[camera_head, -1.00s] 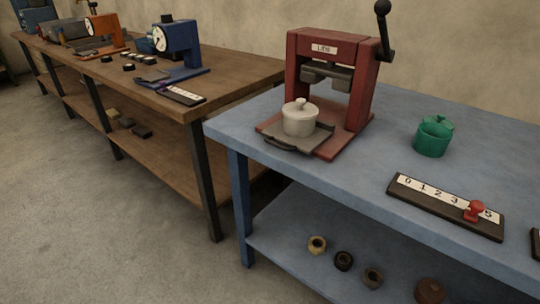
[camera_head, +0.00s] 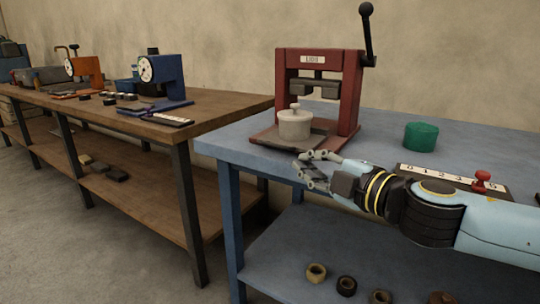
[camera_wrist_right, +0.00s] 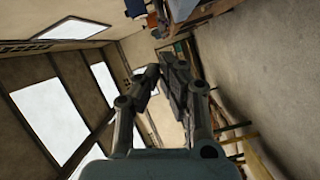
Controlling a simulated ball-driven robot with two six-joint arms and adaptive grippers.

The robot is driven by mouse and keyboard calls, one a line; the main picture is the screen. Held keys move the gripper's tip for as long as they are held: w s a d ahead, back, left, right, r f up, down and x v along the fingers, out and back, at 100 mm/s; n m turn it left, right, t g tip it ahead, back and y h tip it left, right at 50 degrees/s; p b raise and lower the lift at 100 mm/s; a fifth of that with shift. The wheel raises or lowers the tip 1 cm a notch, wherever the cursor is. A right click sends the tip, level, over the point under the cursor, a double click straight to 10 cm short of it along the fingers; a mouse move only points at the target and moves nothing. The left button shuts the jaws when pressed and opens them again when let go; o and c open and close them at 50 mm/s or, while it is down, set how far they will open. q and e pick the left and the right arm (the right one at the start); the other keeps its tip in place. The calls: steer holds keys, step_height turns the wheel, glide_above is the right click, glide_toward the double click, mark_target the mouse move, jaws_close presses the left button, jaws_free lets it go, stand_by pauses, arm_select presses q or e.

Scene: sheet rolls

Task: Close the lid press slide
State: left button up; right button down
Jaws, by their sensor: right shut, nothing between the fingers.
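The red lid press (camera_head: 283,92) stands on the blue table, with a black ball-ended lever (camera_head: 368,35) raised at its right side. A white lidded pot (camera_head: 294,124) sits on the press slide (camera_head: 268,138), which is pulled out in front of the press frame, clear of the press head (camera_head: 313,88). My right gripper (camera_head: 303,167) is in front of the slide at the table's front edge, shut and empty. The slide's handle is hidden or hard to make out behind it. The fingers also show in the right wrist view (camera_wrist_right: 165,78). My left gripper is not in view.
A green pot (camera_head: 420,137) stands on the blue table (camera_head: 232,143) to the right. A numbered board (camera_head: 440,173) with a red peg (camera_head: 481,181) lies behind my right arm. A wooden bench (camera_head: 225,107) with a blue press (camera_head: 172,75) stands at left.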

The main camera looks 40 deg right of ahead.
arm_select(q)
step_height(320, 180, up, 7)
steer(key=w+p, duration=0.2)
steer(key=p, duration=0.5)
arm_select(e)
steer(key=w+n+y, duration=0.2)
steer(key=w+n, duration=0.1)
steer(key=w, duration=0.9)
steer(key=shift+d+f, duration=0.3)
steer(key=shift+f, duration=0.15)
